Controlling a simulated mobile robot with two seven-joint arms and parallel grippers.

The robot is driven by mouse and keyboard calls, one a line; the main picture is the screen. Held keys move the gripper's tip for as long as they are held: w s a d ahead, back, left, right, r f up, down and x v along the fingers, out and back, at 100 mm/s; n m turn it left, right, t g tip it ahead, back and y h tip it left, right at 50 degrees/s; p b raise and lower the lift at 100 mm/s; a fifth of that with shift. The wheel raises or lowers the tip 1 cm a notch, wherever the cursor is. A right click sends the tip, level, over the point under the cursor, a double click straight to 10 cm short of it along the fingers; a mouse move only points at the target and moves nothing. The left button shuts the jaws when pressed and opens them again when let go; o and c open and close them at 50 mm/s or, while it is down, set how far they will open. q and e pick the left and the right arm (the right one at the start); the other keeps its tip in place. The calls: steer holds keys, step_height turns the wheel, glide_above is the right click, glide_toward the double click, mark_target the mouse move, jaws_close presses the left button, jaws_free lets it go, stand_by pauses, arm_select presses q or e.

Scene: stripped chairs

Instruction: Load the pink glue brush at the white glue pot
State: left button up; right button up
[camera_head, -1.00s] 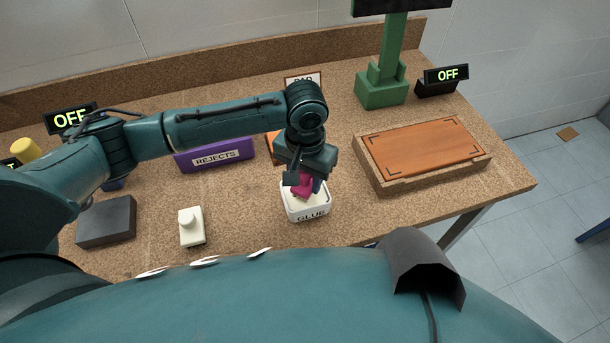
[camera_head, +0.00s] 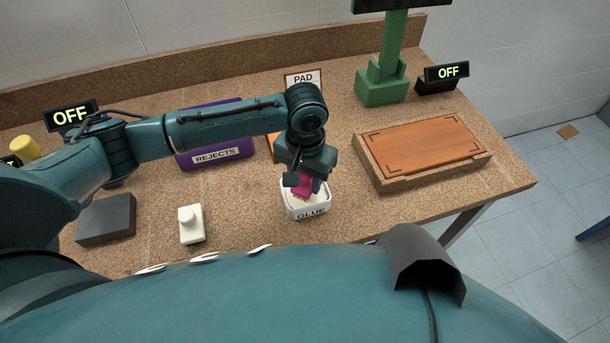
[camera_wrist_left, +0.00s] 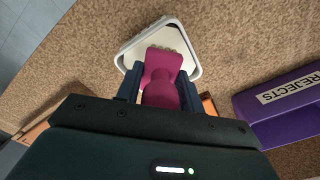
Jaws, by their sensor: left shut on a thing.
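The pink glue brush (camera_head: 306,186) is held in my left gripper (camera_head: 308,181), which is shut on it and points down. The white glue pot (camera_head: 307,211), labelled GLUE, stands on the bench directly below. In the left wrist view the brush (camera_wrist_left: 162,76) lies between the two dark fingers (camera_wrist_left: 160,90), its bristle end over the pale inside of the pot (camera_wrist_left: 190,52). Whether the bristles touch the glue I cannot tell. My right gripper is not in view.
A white block with a knob (camera_head: 191,223) and a dark grey block (camera_head: 106,220) are left of the pot. A purple REJECTS bin (camera_head: 216,156) is behind. A raised orange board (camera_head: 424,147) is at right, with a green stand (camera_head: 383,86) behind it. A PAD sign (camera_head: 303,78) stands at the back.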

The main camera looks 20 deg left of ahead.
arm_select(q)
steer(key=shift+f+p, duration=0.1)
steer(key=shift+p, duration=0.5)
stand_by(1.7)
steer(key=shift+s, duration=0.1)
stand_by(0.4)
steer(key=shift+r, duration=3.6)
